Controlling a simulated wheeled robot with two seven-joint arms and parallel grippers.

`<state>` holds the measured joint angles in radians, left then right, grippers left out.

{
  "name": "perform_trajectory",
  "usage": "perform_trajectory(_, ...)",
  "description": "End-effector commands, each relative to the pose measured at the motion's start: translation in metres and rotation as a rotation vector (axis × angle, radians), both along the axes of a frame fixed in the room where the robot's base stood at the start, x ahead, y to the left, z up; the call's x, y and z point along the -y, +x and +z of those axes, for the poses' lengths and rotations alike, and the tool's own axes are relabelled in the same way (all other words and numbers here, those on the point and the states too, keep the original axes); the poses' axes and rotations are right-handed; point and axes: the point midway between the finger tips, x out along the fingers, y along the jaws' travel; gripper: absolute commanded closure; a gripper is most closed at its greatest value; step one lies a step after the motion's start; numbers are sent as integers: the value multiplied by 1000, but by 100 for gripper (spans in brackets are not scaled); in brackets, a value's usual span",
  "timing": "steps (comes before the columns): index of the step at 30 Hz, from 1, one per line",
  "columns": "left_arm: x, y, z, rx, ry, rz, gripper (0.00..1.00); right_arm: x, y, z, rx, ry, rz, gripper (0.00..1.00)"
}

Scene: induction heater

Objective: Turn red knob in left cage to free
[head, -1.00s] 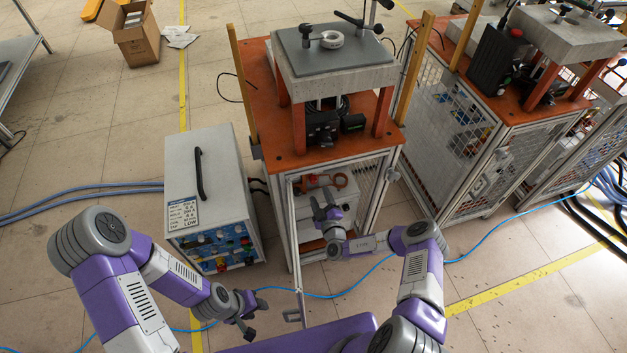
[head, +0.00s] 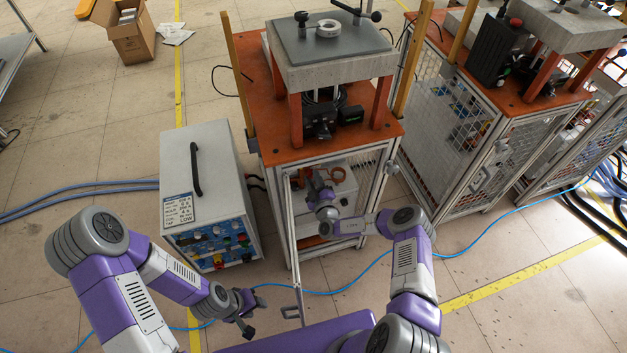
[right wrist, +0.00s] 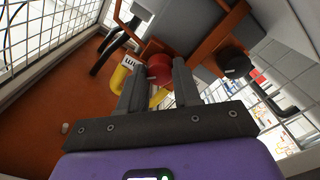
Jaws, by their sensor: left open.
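The left cage (head: 279,225) has an orange top and its front stands open. My right gripper (head: 318,180) reaches through that front into it. In the right wrist view, a red knob (right wrist: 158,68) with a yellow part (right wrist: 122,74) beside it shows just beyond and between the fingertips of my right gripper (right wrist: 159,72). The fingers are apart, one on each side of the knob; I cannot tell whether they touch it. In the head view I cannot make out the knob. My left gripper (head: 240,305) is open and empty, low in front of the grey power unit.
The grey power unit (head: 205,170) stands left of the cage. A second cage (head: 455,150) stands to the right. A black knob (right wrist: 232,62) and mesh walls (right wrist: 30,40) are near my right gripper. A blue hose (head: 340,285) crosses the floor in front.

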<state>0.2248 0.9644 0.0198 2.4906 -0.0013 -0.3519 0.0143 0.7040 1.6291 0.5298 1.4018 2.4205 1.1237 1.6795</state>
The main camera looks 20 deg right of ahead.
Motion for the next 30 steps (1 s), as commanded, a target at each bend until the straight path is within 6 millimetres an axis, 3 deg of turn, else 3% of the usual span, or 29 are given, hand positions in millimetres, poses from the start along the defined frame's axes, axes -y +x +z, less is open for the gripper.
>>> perform_trajectory(3,0,0,0,0,0,0,57,0,0,0,1,0,-1,98)
perform_trajectory(14,0,0,4,0,0,0,57,1,0,1,3,-73,-2,98)
perform_trajectory(30,0,0,27,0,0,0,57,1,0,2,17,-527,-3,98)
